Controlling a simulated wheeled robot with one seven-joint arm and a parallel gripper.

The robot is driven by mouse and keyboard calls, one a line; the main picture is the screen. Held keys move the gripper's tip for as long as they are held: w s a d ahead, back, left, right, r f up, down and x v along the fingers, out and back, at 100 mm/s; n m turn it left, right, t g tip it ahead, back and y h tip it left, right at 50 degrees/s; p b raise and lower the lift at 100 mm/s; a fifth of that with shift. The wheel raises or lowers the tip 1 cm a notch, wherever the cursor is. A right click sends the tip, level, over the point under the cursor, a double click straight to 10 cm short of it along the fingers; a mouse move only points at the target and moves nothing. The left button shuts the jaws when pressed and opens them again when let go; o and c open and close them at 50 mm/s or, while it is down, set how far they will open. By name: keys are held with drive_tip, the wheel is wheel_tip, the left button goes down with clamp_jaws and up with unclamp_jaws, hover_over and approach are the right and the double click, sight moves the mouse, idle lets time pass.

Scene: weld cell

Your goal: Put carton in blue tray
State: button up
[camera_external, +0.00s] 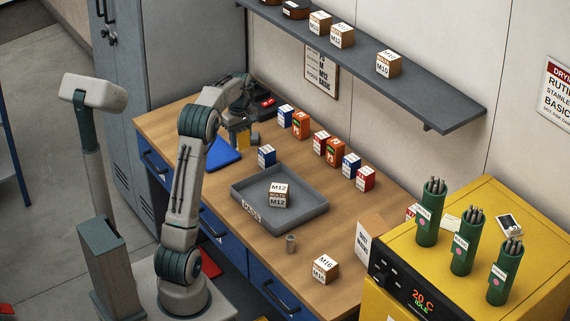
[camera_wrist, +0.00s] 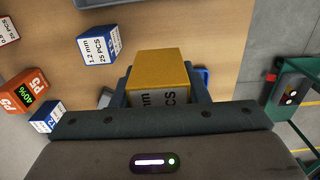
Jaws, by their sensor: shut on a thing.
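My gripper (camera_external: 240,130) is shut on a yellow carton (camera_external: 243,139). In the wrist view the carton (camera_wrist: 160,70) sits between the two fingers, its yellow face up and a white printed side towards my wrist. The blue tray (camera_external: 225,155) lies on the bench just left of the carton in the external view, partly hidden behind my arm. In the wrist view only a small blue piece, perhaps the tray, shows beside the right finger. The carton looks held above the bench, but the height is hard to tell.
A grey tray (camera_external: 309,213) holds an M12 box (camera_external: 279,194). A blue-and-white box (camera_external: 266,156) stands nearby, and several orange, blue and red boxes line the wall side. A shelf (camera_external: 400,85) overhangs the back.

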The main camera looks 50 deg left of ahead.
drive_tip(key=p, duration=0.2)
hover_over(218, 159)
wheel_tip(218, 159, down, 7)
drive_tip(key=shift+w+r, duration=0.1)
drive_tip(key=shift+f+p, duration=0.55)
drive_tip(key=shift+f, duration=1.45)
drive_tip(key=shift+f, duration=0.15)
drive_tip(key=o, duration=1)
wheel_tip(218, 159, up, 12)
drive_tip(key=b, duration=0.1)
drive_tip(key=shift+r, duration=0.2)
